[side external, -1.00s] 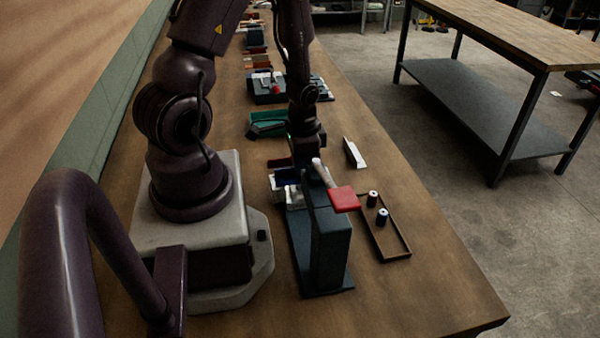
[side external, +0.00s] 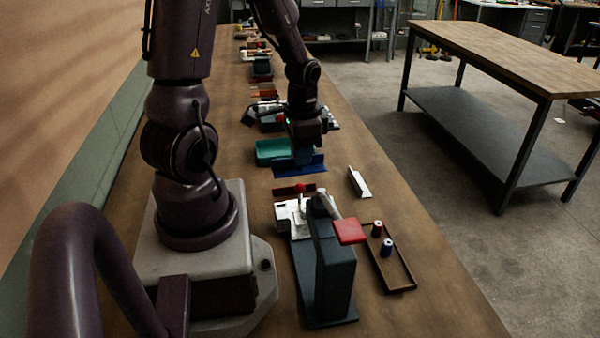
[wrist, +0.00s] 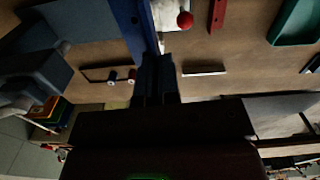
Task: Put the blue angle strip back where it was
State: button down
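The blue angle strip (side external: 299,167) is held crosswise under my gripper (side external: 305,150), above the bench beside the green tray (side external: 272,151). In the wrist view the blue strip (wrist: 137,25) runs from the top edge down to the fingertips of my gripper (wrist: 158,62), which look shut on its end part. The exact contact is dark. The dark bench machine (side external: 328,255) has a white fixture (side external: 287,218), with no blue strip in it, and a red-ended lever (side external: 349,231).
A red strip (side external: 294,189) lies between the green tray and the fixture. A white angle strip (side external: 359,182) lies to the right. A shallow brown tray (side external: 403,287) holds two spools. Bare bench lies along the right side.

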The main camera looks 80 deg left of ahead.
jog(key=s+a+f, duration=0.1)
jog(key=s+a, duration=0.5)
jog(key=s, duration=0.1)
jog(key=shift+m, duration=0.3)
jog(key=w+a+f, duration=0.2)
jog(key=a+f, duration=0.1)
jog(key=a, duration=0.1)
jog(key=w+a+f, duration=0.2)
jog(key=a+f, duration=0.1)
jog(key=w+a+f, duration=0.2)
jog(key=a+f, duration=0.1)
jog(key=a, duration=0.1)
jog(key=shift+w+a+f, duration=0.15)
jog(key=shift+w+a, duration=0.15)
jog(key=shift+w, duration=0.05)
jog(key=shift+w+a+f, duration=0.1)
jog(key=shift+f, duration=0.05)
jog(key=shift+w+a+f, duration=0.1)
jog(key=shift+a+f, duration=0.05)
jog(key=shift+f, duration=0.75)
jog(key=shift+w+a+f, duration=0.1)
jog(key=shift+f, duration=0.8)
jog(key=shift+f, duration=0.15)
jog(key=c, duration=1.4)
grip_release()
jog(key=shift+o, duration=0.3)
